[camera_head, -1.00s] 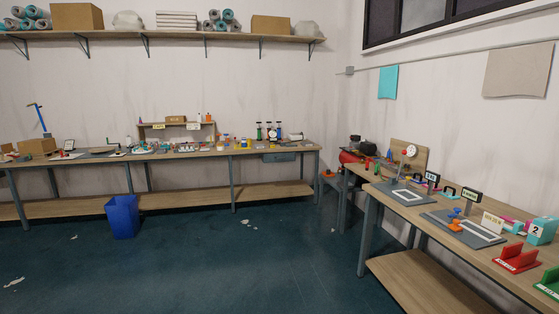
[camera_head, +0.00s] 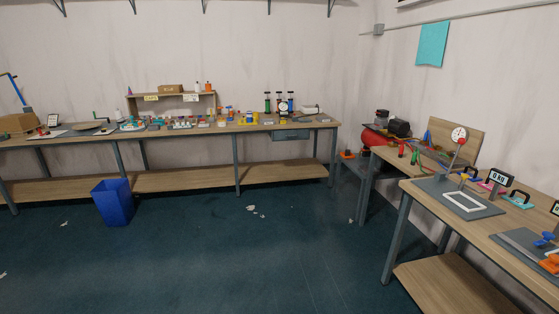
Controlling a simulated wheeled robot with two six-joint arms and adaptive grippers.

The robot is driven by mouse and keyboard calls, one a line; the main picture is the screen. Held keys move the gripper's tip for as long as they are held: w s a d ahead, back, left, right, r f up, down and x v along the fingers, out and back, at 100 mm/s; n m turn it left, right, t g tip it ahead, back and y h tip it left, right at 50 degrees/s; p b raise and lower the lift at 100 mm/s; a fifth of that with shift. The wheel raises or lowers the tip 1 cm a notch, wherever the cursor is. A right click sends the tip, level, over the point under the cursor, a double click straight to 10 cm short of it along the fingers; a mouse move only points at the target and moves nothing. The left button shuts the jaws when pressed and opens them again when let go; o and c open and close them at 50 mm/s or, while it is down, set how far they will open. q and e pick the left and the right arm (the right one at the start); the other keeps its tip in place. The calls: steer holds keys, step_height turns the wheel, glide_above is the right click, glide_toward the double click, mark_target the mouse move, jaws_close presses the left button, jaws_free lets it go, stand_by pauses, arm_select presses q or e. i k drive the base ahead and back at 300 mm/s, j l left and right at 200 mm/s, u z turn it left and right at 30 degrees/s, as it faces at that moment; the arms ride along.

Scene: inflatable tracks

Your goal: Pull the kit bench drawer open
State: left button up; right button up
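A long wooden bench (camera_head: 170,177) runs along the back wall, with many small items on its top. A grey-blue drawer (camera_head: 291,135) hangs under the right end of its top and looks closed, though it is small at this distance. Nothing hides the drawer's front. I cannot tell its handle from here. Neither of my grippers shows in the head view.
A blue bin (camera_head: 112,202) stands on the floor before the bench. A second bench (camera_head: 425,205) runs along the right side, with a red compressor (camera_head: 372,138) near its far end. The floor between is open, with a few paper scraps (camera_head: 254,209).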

mark_target(278, 135)
steer(key=i, duration=3.35)
steer(key=i+j+z, duration=0.15)
steer(key=i, duration=0.4)
steer(key=i+z, duration=0.15)
steer(key=i, duration=0.35)
steer(key=i+j+z, duration=0.1)
steer(key=i+j, duration=0.15)
steer(key=i, duration=0.3)
steer(key=i+j+z, duration=0.15)
steer(key=i, duration=0.35)
steer(key=i+j+z, duration=0.15)
steer(key=i+j, duration=0.25)
steer(key=i, duration=0.1)
